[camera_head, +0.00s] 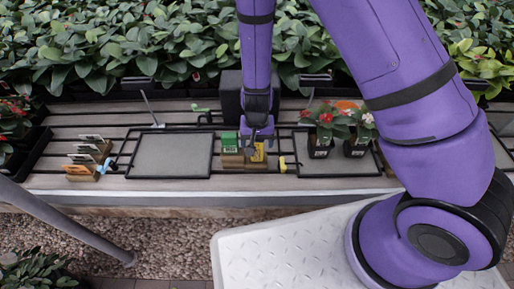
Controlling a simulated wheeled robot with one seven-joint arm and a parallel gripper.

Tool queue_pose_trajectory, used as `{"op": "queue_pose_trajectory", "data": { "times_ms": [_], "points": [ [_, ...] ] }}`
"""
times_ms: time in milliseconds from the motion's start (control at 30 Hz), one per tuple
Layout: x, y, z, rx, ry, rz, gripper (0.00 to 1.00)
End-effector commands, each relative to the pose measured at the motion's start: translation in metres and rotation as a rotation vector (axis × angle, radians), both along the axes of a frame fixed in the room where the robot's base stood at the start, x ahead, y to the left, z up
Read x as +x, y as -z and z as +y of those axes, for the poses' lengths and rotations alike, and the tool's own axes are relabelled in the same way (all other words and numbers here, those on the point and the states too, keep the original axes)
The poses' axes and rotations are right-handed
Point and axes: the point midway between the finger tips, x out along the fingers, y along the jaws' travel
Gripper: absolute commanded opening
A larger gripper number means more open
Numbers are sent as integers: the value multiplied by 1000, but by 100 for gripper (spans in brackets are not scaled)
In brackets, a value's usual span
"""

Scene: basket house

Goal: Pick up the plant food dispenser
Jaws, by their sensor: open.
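My gripper (257,134) hangs pointing down over the middle of the slatted bench, with its jaws open. Directly below it a small yellow item (258,152) stands on a wooden block (232,160). A small green box-like item (230,140) stands just to the left on the same wood. I cannot tell for certain which of these is the plant food dispenser. The gripper partly covers the yellow item, and whether the fingers touch it is not clear.
Grey framed trays (172,154) lie left and right on the bench (70,180). Potted red flowers (322,142) and white flowers (362,146) stand close on the right. A yellow-handled item (288,164) lies between. Several labelled packets (82,158) stand at left. Dense foliage lines the back.

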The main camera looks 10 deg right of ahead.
Motion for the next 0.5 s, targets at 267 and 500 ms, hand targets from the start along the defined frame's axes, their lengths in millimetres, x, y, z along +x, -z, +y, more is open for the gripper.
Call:
{"op": "queue_pose_trajectory", "data": {
  "times_ms": [267,500],
  "points": [
    [0,4,0,1,-2,1,77],
    [0,4,0,1,-1,1,28]
  ]
}}
